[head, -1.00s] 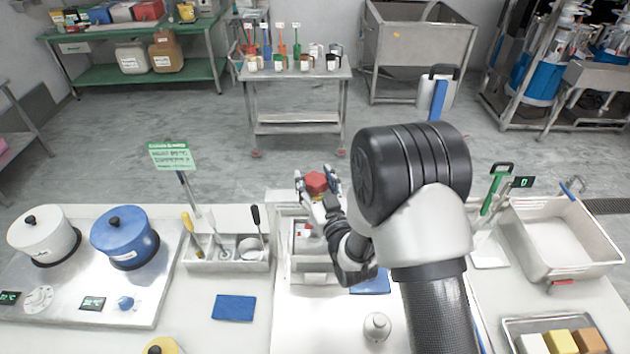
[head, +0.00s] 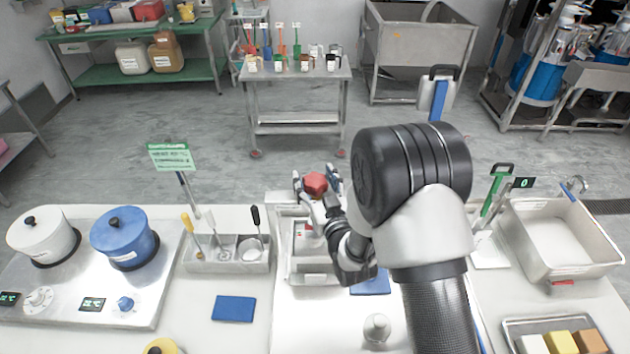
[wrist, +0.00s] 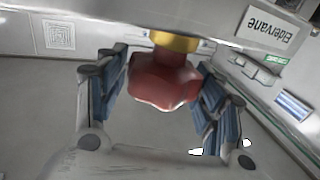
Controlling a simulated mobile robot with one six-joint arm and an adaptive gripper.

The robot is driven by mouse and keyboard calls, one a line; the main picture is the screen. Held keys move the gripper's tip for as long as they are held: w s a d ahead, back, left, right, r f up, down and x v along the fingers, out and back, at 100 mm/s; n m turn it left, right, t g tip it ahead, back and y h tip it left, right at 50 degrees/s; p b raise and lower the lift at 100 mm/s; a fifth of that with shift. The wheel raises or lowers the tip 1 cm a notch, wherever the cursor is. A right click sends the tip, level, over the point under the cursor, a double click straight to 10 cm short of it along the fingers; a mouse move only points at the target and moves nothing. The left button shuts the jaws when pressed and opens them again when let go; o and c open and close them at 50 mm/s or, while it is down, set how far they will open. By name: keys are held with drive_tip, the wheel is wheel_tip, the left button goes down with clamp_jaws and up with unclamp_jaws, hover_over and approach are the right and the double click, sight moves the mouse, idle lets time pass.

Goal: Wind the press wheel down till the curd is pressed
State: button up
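The press wheel is a red, many-sided knob (head: 315,184) above the press at the front middle of the bench. In the wrist view the red knob (wrist: 163,82) hangs under a brass collar (wrist: 176,41). My gripper (head: 315,187) is around the knob, with one blue-padded finger on each side. In the head view the fingers look spread a little off it. In the wrist view my gripper (wrist: 163,85) has its pads close beside the knob; contact is hard to judge. The press (head: 310,275) is partly hidden by my arm, and the curd cannot be made out.
A grey utensil holder (head: 228,266) stands left of the press. Farther left are a white pot (head: 42,232) and a blue pot (head: 125,238). A metal basin (head: 560,240) is at the right.

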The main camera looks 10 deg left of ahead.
drive_tip(key=shift+o, duration=0.9)
drive_tip(key=shift+s, duration=0.1)
drive_tip(key=shift+f, duration=0.1)
drive_tip(key=shift+s+d, duration=0.1)
drive_tip(key=shift+s, duration=0.05)
drive_tip(key=v, duration=1.1)
drive_tip(key=shift+s+d, duration=0.15)
drive_tip(key=shift+s, duration=0.15)
